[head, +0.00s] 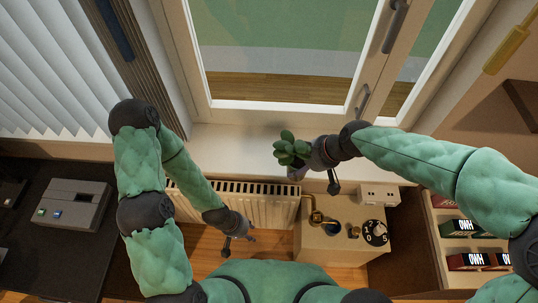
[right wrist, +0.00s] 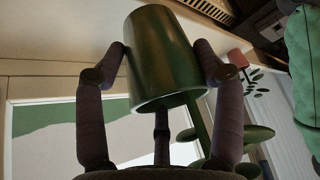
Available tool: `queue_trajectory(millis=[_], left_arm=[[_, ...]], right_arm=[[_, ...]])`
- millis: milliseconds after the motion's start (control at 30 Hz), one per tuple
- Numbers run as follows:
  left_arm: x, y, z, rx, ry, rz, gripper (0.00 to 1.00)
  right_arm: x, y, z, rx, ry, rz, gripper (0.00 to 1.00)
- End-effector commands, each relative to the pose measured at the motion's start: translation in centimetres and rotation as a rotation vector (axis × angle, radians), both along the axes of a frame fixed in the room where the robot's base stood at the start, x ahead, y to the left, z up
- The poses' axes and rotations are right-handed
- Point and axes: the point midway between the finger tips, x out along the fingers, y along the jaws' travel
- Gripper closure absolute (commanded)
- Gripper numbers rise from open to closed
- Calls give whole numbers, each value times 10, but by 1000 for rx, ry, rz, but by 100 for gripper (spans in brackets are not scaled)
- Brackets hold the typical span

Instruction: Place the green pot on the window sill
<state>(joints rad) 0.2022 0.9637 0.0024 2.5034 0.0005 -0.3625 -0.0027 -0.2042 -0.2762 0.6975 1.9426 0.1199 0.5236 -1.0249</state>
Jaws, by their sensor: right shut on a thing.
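The green pot (right wrist: 165,58) shows large in the right wrist view, tilted, between the fingers of my right gripper (right wrist: 162,62). The fingers press on its two sides, so the gripper is shut on it. In the head view my right gripper (head: 318,160) is over the window sill (head: 228,139), at its front edge; the pot cannot be made out clearly there. Green leaves (head: 288,148) show just left of this gripper. I cannot tell whether the pot touches the sill. My left gripper (head: 236,243) hangs low in front of the radiator, empty, with its fingers apart.
A white radiator (head: 240,200) stands below the sill. A cabinet with pipes and a dial (head: 375,232) is right of it. The window frame (head: 285,112) rises behind the sill. The sill's left part is clear. A dark desk with a grey device (head: 72,204) is at left.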

Motion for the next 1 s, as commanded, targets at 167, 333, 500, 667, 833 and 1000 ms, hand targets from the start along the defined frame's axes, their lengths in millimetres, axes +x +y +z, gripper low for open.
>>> queue_trajectory(millis=[167, 333, 500, 667, 833, 1000], left_arm=[[0, 0, -2, 0, 0, 0, 60], [0, 0, -4, 0, 0, 0, 60], [0, 0, -8, 0, 0, 0, 60], [0, 0, -11, 0, 0, 0, 60], [0, 0, -12, 0, 0, 0, 60], [0, 0, -13, 0, 0, 0, 60]], right_arm=[[29, 15, -15, 0, 1, 0, 90], [55, 28, -28, 0, 1, 0, 90], [78, 39, -52, 0, 2, 0, 90], [95, 48, -73, 1, 0, -2, 90], [104, 52, -84, 1, -2, 0, 90], [109, 54, -90, 1, -2, -2, 90]])
